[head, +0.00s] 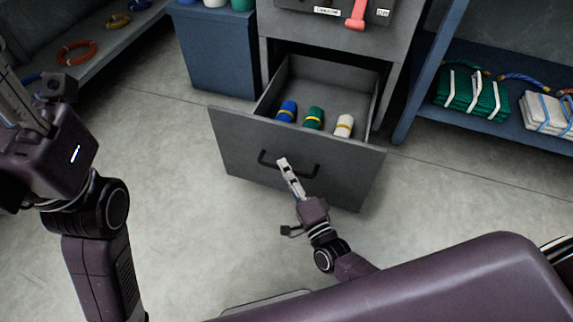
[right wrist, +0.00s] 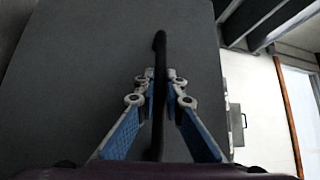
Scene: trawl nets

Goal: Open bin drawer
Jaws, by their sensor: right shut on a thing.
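The grey bin drawer (head: 235,148) is pulled out of its cabinet, with its inside showing. A blue roll (head: 287,111), a green roll (head: 313,118) and a white roll (head: 344,125), each with a yellow band, lie in it. My right gripper (head: 284,164) is at the black bar handle (head: 308,172) on the drawer front. The right wrist view shows its two fingers (right wrist: 161,88) closed on the handle (right wrist: 160,52) from both sides. My left arm is at the left of the head view; its fingertips are not clearly seen there.
A grey cabinet (head: 264,55) holds the drawer, with a red-handled item (head: 357,14) on top. A blue bin (head: 214,55) stands to its left. A shelf (head: 420,112) with green and white net bundles is at right. The concrete floor (head: 170,190) in front is clear.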

